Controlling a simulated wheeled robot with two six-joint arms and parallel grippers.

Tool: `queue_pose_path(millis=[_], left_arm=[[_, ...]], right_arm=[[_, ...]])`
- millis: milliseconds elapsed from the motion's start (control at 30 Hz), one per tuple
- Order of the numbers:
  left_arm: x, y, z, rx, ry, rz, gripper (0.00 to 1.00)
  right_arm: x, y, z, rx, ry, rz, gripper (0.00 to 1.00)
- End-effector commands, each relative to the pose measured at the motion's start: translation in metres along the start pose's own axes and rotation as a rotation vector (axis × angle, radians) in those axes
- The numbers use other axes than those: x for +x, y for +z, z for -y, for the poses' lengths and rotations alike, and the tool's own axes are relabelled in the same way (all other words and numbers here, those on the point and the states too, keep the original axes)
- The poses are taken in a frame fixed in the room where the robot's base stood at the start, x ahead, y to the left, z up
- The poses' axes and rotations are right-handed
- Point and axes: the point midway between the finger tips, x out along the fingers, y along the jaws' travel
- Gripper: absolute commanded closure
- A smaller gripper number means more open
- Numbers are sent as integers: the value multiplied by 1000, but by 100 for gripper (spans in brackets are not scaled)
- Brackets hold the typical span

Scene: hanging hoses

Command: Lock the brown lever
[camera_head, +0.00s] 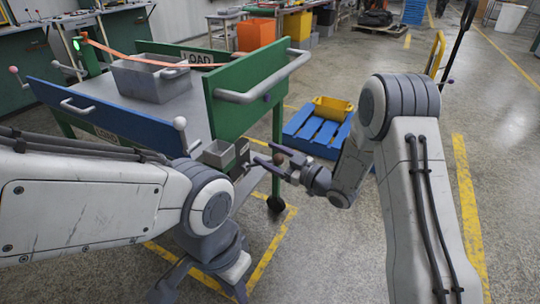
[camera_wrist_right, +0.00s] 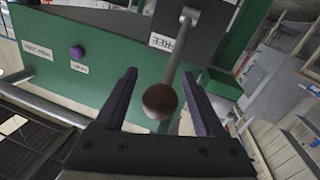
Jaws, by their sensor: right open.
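The brown lever's round knob (camera_wrist_right: 160,102) shows large in the right wrist view, with its grey shaft (camera_wrist_right: 178,60) running up past a white label that seems to read FREE (camera_wrist_right: 175,45). A second label (camera_wrist_right: 79,67), probably LOCK, is to the left on the green panel. My right gripper (camera_wrist_right: 160,75) is open, with one dark finger on each side of the knob; I cannot tell whether either touches it. In the head view my right gripper (camera_head: 266,155) is beside the cart's end, near a small brown knob (camera_head: 278,159). My left gripper (camera_head: 205,288) is at the bottom edge, its fingertips unclear.
The cart has a green end panel (camera_head: 235,95) with a grey handle, and a blue side panel (camera_head: 100,112). A white-knobbed lever (camera_head: 180,123) stands at its near corner. A grey bin (camera_head: 150,82) sits on top. A blue pallet (camera_head: 315,133) with a yellow bin (camera_head: 333,107) lies behind my right arm.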

Motion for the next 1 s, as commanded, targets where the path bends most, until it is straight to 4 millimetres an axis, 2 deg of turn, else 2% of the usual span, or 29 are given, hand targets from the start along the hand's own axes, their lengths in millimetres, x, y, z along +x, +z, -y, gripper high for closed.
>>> queue_pose_path(millis=[67,100,267,300,1000], left_arm=[[0,0,0,0,0,0,82],[0,0,0,0,0,0,82],[0,0,0,0,0,0,82],[0,0,0,0,0,0,82],[0,0,0,0,0,0,82]], right_arm=[[0,0,0,0,0,0,29],[0,0,0,0,0,0,33],[0,0,0,0,0,0,94],[0,0,0,0,0,0,100],[-1,0,0,0,0,0,100]])
